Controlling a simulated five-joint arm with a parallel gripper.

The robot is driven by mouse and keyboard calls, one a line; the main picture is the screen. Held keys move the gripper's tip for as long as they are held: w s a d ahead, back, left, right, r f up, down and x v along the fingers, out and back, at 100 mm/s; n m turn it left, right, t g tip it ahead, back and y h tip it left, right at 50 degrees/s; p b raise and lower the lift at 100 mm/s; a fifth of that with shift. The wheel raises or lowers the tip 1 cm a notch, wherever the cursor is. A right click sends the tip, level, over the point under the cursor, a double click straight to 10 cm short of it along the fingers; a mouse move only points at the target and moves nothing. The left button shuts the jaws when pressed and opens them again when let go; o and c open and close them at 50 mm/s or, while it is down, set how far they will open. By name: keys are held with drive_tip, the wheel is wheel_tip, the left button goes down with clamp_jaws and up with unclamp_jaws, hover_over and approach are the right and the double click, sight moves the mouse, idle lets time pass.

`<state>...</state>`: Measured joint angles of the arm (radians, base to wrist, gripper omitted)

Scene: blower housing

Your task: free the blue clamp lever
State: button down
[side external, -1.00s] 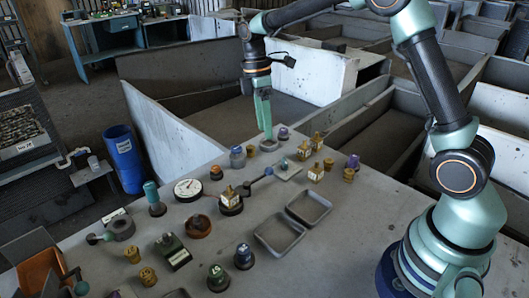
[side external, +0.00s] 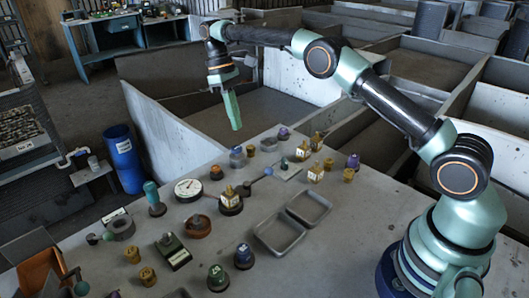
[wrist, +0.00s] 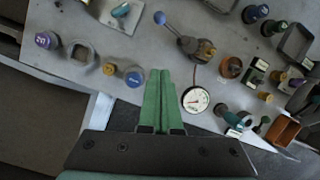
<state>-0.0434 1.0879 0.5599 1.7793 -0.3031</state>
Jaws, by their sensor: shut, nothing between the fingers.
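The blue clamp lever (side external: 256,180) is a dark arm with a round blue knob at its end. It reaches right and back from a dark round base (side external: 231,207), where a brass part with a white label (side external: 229,194) stands. In the wrist view the lever (wrist: 172,29) points up and left from the brass part, above my fingers. My gripper (side external: 235,127) is raised beyond the far edge of the table, well apart from the lever. Its green fingers (wrist: 159,73) are shut and empty. How the lever is held at its base is too small to tell.
A white dial gauge (side external: 188,189) with a red wire lies left of the lever. Two empty grey trays (side external: 280,236) lie to its right. Brass, purple and blue-topped parts stand behind it. A blue bin (side external: 124,160) is on the floor at left.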

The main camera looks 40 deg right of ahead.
drive_tip(key=shift+m, duration=0.3)
drive_tip(key=x, duration=1)
drive_tip(key=shift+s+d+f, duration=0.1)
drive_tip(key=shift+s+d, duration=0.05)
drive_tip(key=shift+d, duration=0.2)
drive_tip(key=shift+s+d+f, duration=0.15)
drive_tip(key=shift+s+d, duration=0.1)
drive_tip(key=shift+s, duration=0.6)
drive_tip(key=shift+s+d+f, duration=0.15)
drive_tip(key=shift+s+d, duration=0.1)
drive_tip(key=shift+s, duration=0.55)
drive_tip(key=shift+s+m, duration=0.2)
drive_tip(key=shift+m, duration=0.6)
